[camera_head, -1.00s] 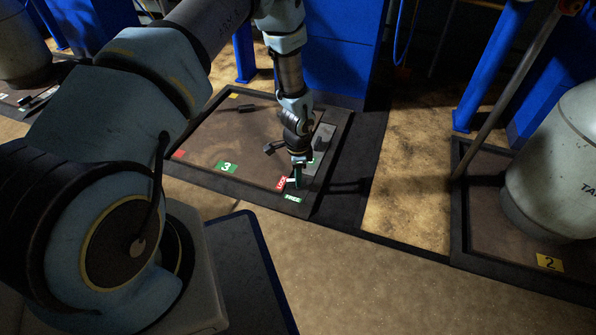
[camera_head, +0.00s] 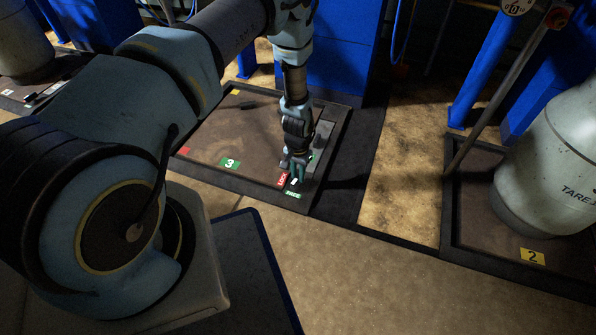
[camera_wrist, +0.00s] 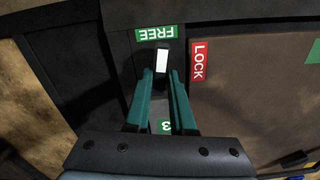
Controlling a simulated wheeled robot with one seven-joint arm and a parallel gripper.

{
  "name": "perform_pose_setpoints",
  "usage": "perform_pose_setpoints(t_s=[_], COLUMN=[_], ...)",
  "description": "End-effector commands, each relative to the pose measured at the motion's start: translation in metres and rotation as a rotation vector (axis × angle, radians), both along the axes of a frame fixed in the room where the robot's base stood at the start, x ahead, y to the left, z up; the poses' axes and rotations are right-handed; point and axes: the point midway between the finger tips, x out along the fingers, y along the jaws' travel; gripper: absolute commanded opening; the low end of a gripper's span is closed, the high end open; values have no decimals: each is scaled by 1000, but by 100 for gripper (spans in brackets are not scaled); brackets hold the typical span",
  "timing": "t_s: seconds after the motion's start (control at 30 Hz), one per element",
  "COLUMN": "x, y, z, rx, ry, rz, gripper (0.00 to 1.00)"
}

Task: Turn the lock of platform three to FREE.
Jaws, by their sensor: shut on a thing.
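Platform three (camera_head: 215,135) is a brown plate in a dark frame, with a green "3" label (camera_head: 230,163). At its near right corner are a red LOCK label (camera_head: 282,179) and a green FREE label (camera_head: 293,195). In the wrist view the lock lever (camera_wrist: 162,60) is black with a white mark. Its marked end points at the FREE label (camera_wrist: 156,33), with the LOCK label (camera_wrist: 197,62) to its right. My gripper (camera_head: 296,170) points down here; its green fingers (camera_wrist: 163,74) are shut on the lever, whose rear part they hide.
Platform two (camera_head: 450,225) stands to the right with a pale tank (camera_head: 555,160) on it. A slanted pole (camera_head: 500,95) and blue posts (camera_head: 488,65) rise behind. The concrete floor (camera_head: 370,270) in front is clear.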

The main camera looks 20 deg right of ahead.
Motion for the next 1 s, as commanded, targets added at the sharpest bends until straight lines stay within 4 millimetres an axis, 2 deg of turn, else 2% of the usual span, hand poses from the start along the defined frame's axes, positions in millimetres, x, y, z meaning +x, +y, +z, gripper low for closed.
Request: perform_pose_setpoints(t_s=[0.4, 0.97, 1.0], x=[0, 0, 0], y=[0, -1, -1], z=[1, 0, 0], rx=[-1, -1, -1], ry=[-1, -1, -1], rz=[185, 211, 211], gripper=[0, 0, 27])
